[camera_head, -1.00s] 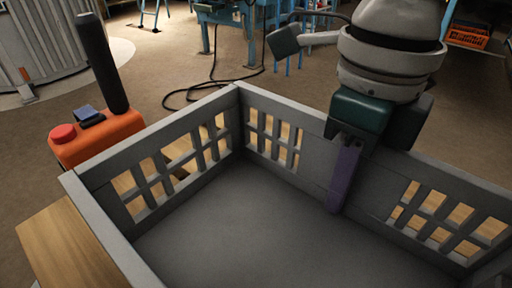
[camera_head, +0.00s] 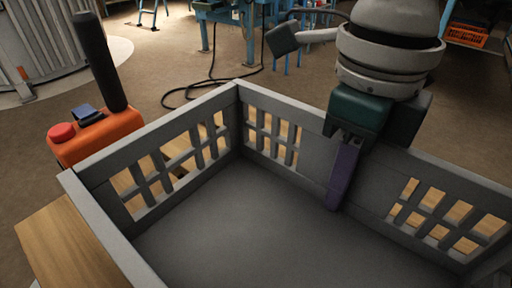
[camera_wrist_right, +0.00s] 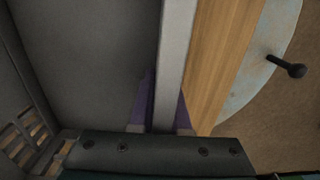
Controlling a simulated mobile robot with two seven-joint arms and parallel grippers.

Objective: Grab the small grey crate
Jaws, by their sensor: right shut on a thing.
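The grey crate (camera_head: 112,172) stands on a wooden surface, with slotted openings in its walls and a bare floor inside. My right gripper (camera_head: 344,180) is at its far wall, to the right of the corner. One purple finger reaches down inside the crate along that wall. In the right wrist view the wall's rim (camera_wrist_right: 176,50) runs between the two purple fingers of the right gripper (camera_wrist_right: 167,108), which is shut on the wall. My left gripper is not in view.
An orange thing (camera_head: 98,134) with a red knob and a dark upright post stands just left of the crate. The wooden surface (camera_head: 62,245) shows at the lower left. Blue-legged furniture (camera_head: 207,32) and a black cable (camera_head: 215,85) are on the floor behind.

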